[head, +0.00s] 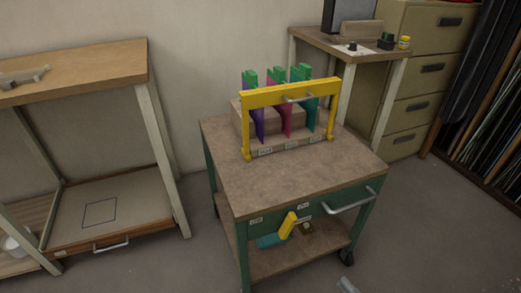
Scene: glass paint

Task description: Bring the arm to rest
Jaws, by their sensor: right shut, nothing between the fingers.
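The tip of my right gripper (347,286) shows as a small light grey shape at the bottom edge, right of centre. It is low in front of the cart (300,205), apart from it, and shut with nothing held. The rest of the right arm is out of frame. My left gripper is not in view. On the cart top stands a rack with a yellow frame (290,90) and a handle on its bar. Purple, magenta and teal upright pieces with green tops stand in it.
A yellow and teal object (287,226) is at the cart's lower front. A wooden bench (85,68) with a grey tool (25,76) stands left. A side table (375,50) and filing cabinet (425,65) stand behind. Floor (435,225) right of the cart is clear.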

